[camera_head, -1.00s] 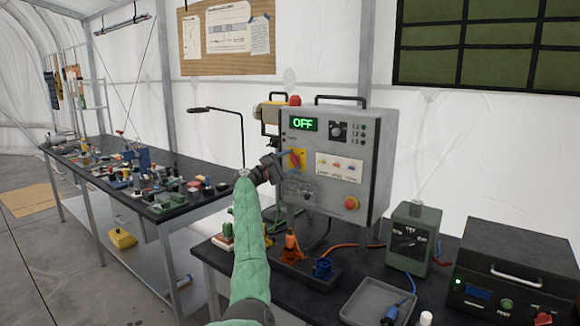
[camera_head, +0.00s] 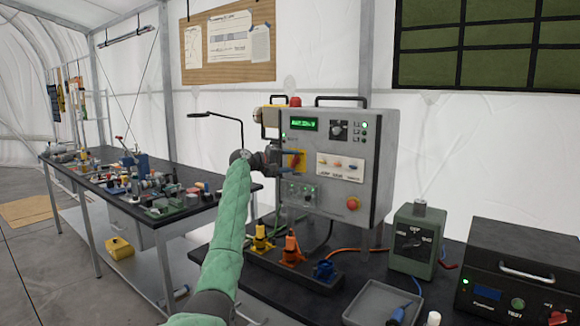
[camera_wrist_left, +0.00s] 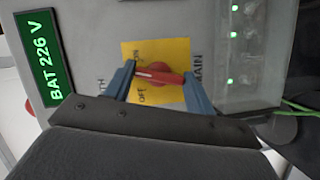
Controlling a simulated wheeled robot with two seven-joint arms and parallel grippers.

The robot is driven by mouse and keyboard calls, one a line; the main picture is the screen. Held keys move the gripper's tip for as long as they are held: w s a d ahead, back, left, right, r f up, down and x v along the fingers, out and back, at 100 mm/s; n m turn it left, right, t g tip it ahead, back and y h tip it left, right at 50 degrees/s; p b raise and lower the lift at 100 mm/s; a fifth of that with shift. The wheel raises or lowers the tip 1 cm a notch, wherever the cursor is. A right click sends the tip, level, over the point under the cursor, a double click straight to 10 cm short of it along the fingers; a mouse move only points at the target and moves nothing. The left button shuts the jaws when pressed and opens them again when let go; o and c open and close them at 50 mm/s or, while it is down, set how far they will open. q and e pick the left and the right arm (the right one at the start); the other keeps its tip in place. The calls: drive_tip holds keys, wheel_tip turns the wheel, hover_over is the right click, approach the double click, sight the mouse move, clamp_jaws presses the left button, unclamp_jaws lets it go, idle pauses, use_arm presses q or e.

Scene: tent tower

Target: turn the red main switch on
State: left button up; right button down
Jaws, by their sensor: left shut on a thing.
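The red main switch (camera_wrist_left: 158,75) sits on a yellow plate (camera_wrist_left: 140,52) on the grey control box (camera_head: 375,125). In the left wrist view its red handle lies between the two blue fingers of my left gripper (camera_wrist_left: 160,82), which is shut on it. The plate carries ON and OFF marks. In the head view the left gripper (camera_head: 290,161) reaches the yellow plate from the left and partly covers it. The display (camera_head: 304,124) is lit green; in the left wrist view it reads BAT 226 V (camera_wrist_left: 39,59). My right gripper is in neither view.
Below stand yellow, orange and blue connectors (camera_head: 291,249). A green box (camera_head: 416,238), a black unit (camera_head: 520,270) and a grey tray (camera_head: 375,303) are to the right. A cluttered bench (camera_head: 165,215) is at left.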

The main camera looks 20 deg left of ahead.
use_arm(q)
drive_tip(key=shift+d+f+m+y, duration=0.15)
drive_tip(key=shift+m+y, duration=0.35)
drive_tip(key=shift+m, duration=0.6)
drive_tip(key=shift+m+g+y, duration=0.3)
drive_tip(key=shift+m+y, duration=0.3)
drive_tip(key=shift+m, duration=0.5)
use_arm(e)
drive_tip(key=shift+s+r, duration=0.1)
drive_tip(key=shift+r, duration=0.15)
use_arm(q)
drive_tip(key=o, duration=0.9)
drive_tip(key=shift+o, duration=0.4)
drive_tip(key=shift+s+r, duration=0.1)
drive_tip(key=shift+r, duration=0.1)
